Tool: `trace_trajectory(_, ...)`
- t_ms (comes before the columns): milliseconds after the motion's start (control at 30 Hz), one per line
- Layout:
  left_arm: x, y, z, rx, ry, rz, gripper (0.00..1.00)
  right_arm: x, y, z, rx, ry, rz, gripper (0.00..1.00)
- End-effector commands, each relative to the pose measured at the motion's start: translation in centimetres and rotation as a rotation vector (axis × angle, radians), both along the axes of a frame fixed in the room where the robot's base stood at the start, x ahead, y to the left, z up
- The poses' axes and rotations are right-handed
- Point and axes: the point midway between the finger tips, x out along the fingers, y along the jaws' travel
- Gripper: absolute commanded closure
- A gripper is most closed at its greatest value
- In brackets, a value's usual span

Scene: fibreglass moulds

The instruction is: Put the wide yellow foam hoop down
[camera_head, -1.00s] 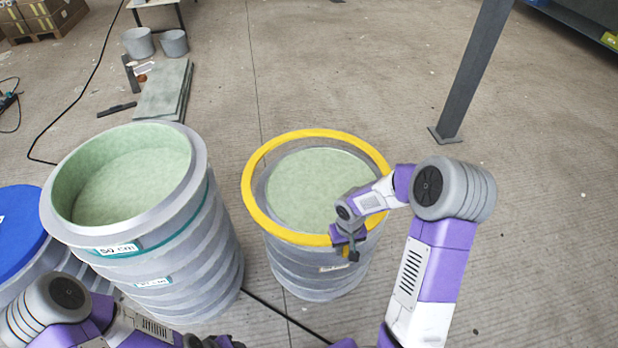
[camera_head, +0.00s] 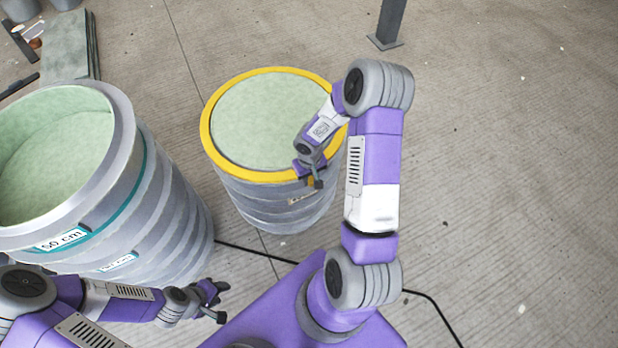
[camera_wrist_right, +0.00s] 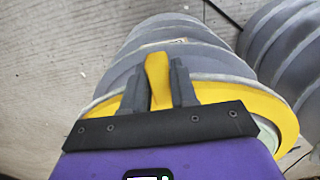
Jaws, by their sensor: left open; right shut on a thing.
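The wide yellow foam hoop (camera_head: 208,134) lies around the top of the smaller grey mould stack (camera_head: 268,205), circling its pale green top (camera_head: 265,115). It looks level with the rim in the head view; I cannot tell whether it touches all round. My right gripper (camera_head: 318,180) is at the hoop's near right side, shut on its band. In the right wrist view the fingers (camera_wrist_right: 160,85) stand either side of the yellow hoop (camera_wrist_right: 262,108). My left gripper (camera_head: 220,300) is open and empty, low between the two stacks at the front.
A larger grey mould stack (camera_head: 165,215) with a hollow green top and a "50 cm" label stands at left. Green slabs (camera_head: 66,45) and grey buckets (camera_head: 20,8) lie at the far left. A dark post (camera_head: 388,25) stands behind. The floor at right is clear, apart from a black cable.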

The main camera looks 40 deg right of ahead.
Motion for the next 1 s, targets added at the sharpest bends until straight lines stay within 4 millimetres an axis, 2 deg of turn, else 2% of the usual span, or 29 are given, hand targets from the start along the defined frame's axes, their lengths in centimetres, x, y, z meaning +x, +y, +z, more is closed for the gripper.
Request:
trace_trajectory(33,0.0,0.0,-0.3,0.0,0.0,0.0,0.57,0.0,0.0,-0.6,0.0,0.0,0.001,1.0)
trace_trajectory(367,0.0,0.0,-0.5,0.0,0.0,0.0,0.57,0.0,0.0,-0.7,0.0,-0.001,0.0,1.0)
trace_trajectory(400,0.0,0.0,-0.4,0.0,0.0,0.0,0.57,0.0,0.0,-0.6,0.0,-0.001,0.0,0.67)
trace_trajectory(533,0.0,0.0,-0.4,0.0,0.0,0.0,0.57,0.0,0.0,-0.6,0.0,-0.001,0.0,0.47)
trace_trajectory(867,0.0,0.0,-0.2,0.0,0.0,0.0,0.57,0.0,0.0,-0.4,0.0,-0.001,0.001,0.47)
trace_trajectory(1000,0.0,0.0,0.7,0.0,0.0,0.0,0.57,0.1,-0.1,1.4,-0.002,-0.004,-0.001,0.47)
